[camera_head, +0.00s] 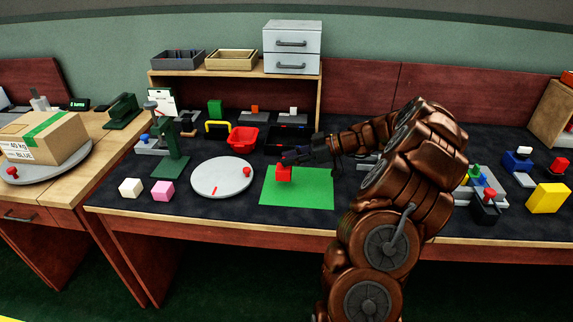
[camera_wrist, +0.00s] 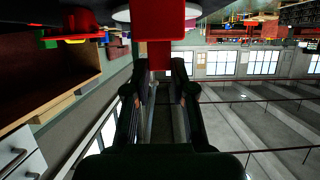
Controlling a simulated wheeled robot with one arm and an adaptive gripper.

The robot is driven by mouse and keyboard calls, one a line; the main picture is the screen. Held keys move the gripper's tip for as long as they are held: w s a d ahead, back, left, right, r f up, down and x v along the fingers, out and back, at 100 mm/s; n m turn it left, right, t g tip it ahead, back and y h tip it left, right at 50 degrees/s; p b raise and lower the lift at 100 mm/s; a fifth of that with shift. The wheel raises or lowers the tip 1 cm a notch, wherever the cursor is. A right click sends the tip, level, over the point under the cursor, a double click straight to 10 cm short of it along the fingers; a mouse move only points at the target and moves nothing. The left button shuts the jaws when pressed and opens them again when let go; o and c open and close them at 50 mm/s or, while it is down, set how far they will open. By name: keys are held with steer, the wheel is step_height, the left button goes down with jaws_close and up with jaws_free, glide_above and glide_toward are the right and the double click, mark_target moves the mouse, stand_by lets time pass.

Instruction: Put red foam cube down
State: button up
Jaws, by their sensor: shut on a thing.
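The red foam cube (camera_head: 284,173) is at the tips of my gripper (camera_head: 288,158), over the upper left part of the green mat (camera_head: 300,190). The cube looks upright in the head view. I cannot tell whether its underside touches the mat. The rest of the mat is bare.
A round grey plate (camera_head: 222,178) with a red knob lies left of the mat. A yellow cube (camera_head: 547,197) is at far right.

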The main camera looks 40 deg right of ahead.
mark_target(282, 174)
steer(key=shift+w+a, duration=0.1)
steer(key=shift+w, duration=0.2)
steer(key=f, duration=0.2)
steer(key=shift+w+f+p, duration=0.3)
steer(key=shift+w+p, duration=0.1)
steer(key=shift+f, duration=0.5)
steer(key=shift+f, duration=0.15)
steer(key=o, duration=0.8)
steer(key=shift+c, duration=0.2)
